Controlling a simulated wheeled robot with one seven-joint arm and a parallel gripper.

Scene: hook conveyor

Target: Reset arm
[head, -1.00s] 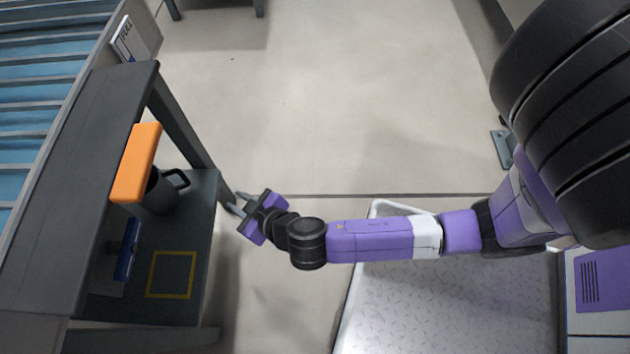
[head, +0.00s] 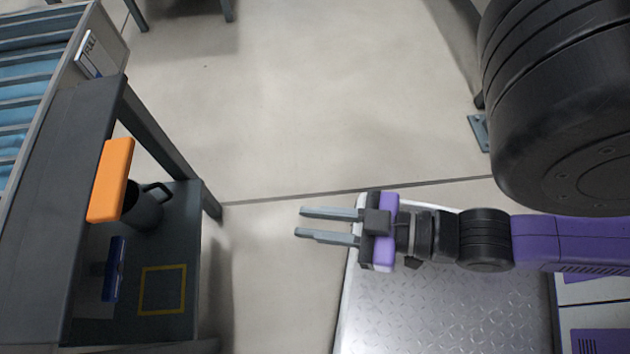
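My gripper (head: 301,222) is in the middle of the head view, pointing left. Its two grey fingers are parallel with a gap between them, and nothing is held. It is above the floor at the left edge of a metal tread plate (head: 440,310), well clear of the shelf unit on the left. The arm reaches in from the right side.
The dark shelf unit (head: 60,190) stands at left beside a roller conveyor (head: 15,115). An orange block (head: 111,180) sits at its edge. On the lower shelf are a dark mug (head: 146,209), a blue object (head: 113,270) and a yellow square outline (head: 162,289). The floor between is clear.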

